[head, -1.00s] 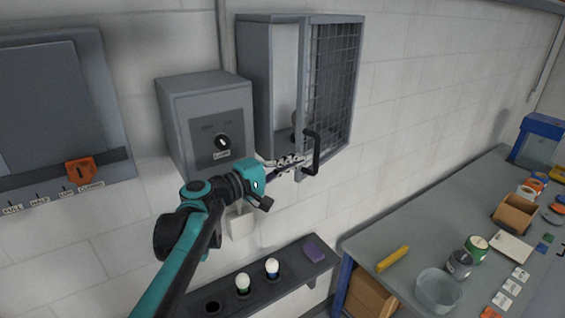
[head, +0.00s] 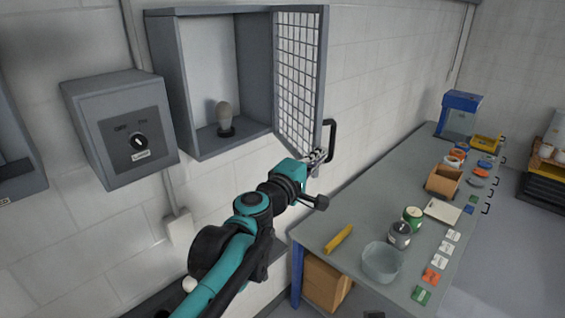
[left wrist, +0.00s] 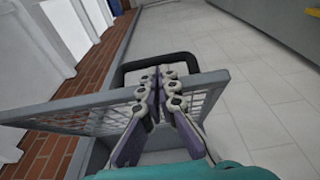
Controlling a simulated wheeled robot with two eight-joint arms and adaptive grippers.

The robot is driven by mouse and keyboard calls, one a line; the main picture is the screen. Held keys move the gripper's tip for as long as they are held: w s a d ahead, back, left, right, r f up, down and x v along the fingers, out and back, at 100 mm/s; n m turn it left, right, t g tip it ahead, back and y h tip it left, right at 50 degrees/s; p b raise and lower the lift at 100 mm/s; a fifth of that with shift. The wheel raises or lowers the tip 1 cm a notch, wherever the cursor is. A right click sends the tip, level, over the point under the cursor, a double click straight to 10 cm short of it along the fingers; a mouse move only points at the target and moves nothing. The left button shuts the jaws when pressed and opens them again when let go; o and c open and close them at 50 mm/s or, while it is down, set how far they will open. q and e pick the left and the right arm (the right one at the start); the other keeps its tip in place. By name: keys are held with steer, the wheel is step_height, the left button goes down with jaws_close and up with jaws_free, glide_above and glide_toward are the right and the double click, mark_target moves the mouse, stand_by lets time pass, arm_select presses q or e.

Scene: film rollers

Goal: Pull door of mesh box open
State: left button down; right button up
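The grey mesh box (head: 202,150) hangs on the wall, with its front open and a bulb (head: 224,115) standing inside. Its mesh door (head: 298,75) is swung outward from the box's right side, and the free edge points toward me. A black handle (head: 332,140) is on that edge; it also shows in the left wrist view (left wrist: 122,72). My left gripper (head: 318,157) is at the handle's lower end. In the left wrist view its fingers (left wrist: 161,80) are together, reaching over the door frame inside the handle loop. Their exact contact is unclear. My right gripper is out of view.
A grey switch box (head: 120,130) is on the wall at left. A workbench (head: 345,205) stands at right with a yellow bar (head: 339,238), a glass bowl (head: 382,262), cans and a cardboard box (head: 443,182). Open floor lies beyond the bench at right.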

arm_select(q)
steer(key=w+d+n+t+y, duration=0.3)
steer(key=w+d+n+y, duration=0.2)
steer(key=w+d, duration=0.9)
steer(key=shift+w+d+y, duration=0.15)
steer(key=shift+d+y, duration=0.75)
steer(key=shift+d, duration=1)
steer(key=shift+f, duration=0.1)
steer(key=shift+a, duration=0.1)
